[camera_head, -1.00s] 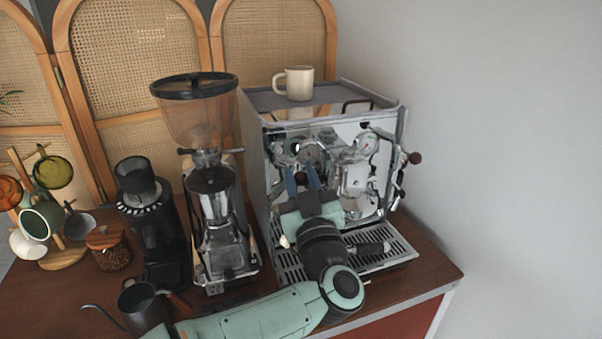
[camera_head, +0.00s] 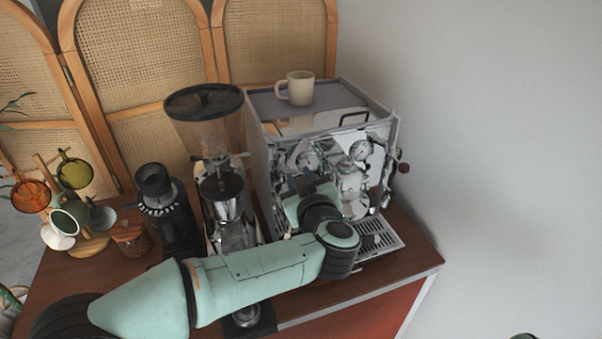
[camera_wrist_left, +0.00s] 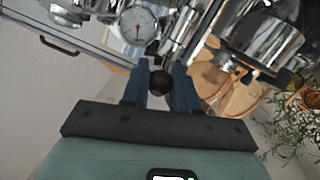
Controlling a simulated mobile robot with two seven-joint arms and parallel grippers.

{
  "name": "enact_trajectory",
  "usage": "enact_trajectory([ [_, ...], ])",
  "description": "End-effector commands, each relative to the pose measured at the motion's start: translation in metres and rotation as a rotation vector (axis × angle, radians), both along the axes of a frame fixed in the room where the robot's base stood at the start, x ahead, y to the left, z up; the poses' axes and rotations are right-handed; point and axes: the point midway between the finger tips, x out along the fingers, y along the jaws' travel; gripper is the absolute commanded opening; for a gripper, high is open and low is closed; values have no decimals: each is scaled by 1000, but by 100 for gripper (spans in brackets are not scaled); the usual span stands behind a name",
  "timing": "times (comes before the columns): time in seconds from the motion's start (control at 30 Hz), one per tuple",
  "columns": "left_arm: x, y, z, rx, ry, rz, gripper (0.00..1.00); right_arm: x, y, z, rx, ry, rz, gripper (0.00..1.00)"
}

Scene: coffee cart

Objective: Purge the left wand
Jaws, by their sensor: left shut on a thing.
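The chrome espresso machine (camera_head: 330,140) stands at the back right of the cart. My left gripper (camera_wrist_left: 160,78) reaches up to the left part of its front panel. In the left wrist view its two blue fingers are shut around a small dark round knob (camera_wrist_left: 160,84) on the machine. In the head view my own wrist and arm cover the fingers and the knob. The left wand cannot be made out behind my arm. A pressure gauge (camera_wrist_left: 138,25) shows close to the fingers. The drip tray (camera_head: 381,235) shows to the right of my wrist. My right gripper is out of view.
A beige mug (camera_head: 297,89) stands on top of the machine. A tall grinder (camera_head: 205,115) and a smaller black grinder (camera_head: 165,205) stand to its left, with a mug tree (camera_head: 88,240) further left. A wall (camera_head: 500,150) closes the right side.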

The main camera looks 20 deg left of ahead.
Motion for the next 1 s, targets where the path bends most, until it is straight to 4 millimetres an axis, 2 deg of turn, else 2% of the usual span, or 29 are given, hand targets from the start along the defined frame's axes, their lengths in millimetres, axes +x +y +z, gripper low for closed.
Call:
enact_trajectory([
  [0.33, 0, 1, 2, -3, -3, 0, 0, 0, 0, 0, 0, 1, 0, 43],
  [0.37, 0, 1, 2, -3, -3, 0, 32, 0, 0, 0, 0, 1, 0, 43],
  [0.4, 0, 1, 2, -3, -3, 0, 45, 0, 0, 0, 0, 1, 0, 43],
  [0.43, 0, 1, 2, -2, -3, 0, 52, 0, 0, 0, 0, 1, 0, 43],
  [0.77, -2, -1, 1, -2, 0, -1, 52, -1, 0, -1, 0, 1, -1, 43],
  [0.87, -10, -6, 3, -3, -2, -3, 52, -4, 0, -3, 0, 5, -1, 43],
  [1.0, -33, -18, 6, -4, -1, -5, 52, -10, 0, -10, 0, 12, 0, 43],
])
